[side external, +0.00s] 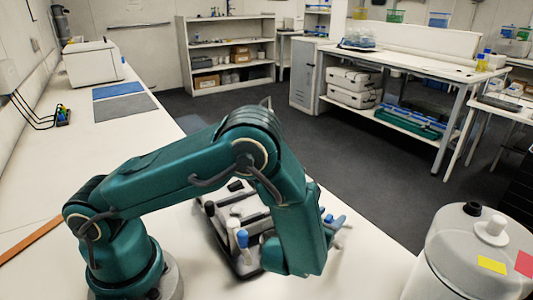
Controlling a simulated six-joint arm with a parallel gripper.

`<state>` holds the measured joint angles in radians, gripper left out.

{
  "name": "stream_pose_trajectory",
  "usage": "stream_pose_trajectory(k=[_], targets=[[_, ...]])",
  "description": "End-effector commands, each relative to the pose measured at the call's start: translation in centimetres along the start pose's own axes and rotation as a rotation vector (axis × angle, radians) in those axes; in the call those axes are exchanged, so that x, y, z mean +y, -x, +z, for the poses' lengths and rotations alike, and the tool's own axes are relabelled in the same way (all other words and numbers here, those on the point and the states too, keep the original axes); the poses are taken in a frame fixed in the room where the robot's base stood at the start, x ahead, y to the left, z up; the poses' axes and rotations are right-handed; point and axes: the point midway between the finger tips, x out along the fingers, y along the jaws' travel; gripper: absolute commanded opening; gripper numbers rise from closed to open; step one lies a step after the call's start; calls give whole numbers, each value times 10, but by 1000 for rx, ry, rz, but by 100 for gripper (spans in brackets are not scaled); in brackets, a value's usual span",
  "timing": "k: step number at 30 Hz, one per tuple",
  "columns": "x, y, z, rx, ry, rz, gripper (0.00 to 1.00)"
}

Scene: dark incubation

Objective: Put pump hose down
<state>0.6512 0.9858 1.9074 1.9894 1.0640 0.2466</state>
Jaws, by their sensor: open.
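My arm reaches over the white bench and bends down at the right. Its lower end hides my gripper, so I see no fingertips. Beneath and behind the arm is a dark tray (222,243) with grey and white parts, black knobs and an upright white piece with a blue top (242,240). Blue pieces (335,221) stick out to the right of my lower link; I cannot tell what they belong to. I cannot make out the pump hose for certain, and my arm covers part of this area.
A large whitish container (464,262) with black and white caps stands at front right. The left bench holds a white box device (92,63), blue and grey mats (123,106) and a small rack with cables (63,114). Clear bench lies between the mats and my arm.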

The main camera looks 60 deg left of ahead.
Motion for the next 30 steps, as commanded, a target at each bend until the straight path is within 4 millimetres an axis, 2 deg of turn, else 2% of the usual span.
stream_pose_trajectory(k=[9,15,21,30], targets=[[-2,66,0,-1,-1,-9,47],[-2,98,0,-2,-1,-6,47],[0,113,0,0,-1,-3,47],[0,114,0,0,0,0,47]])
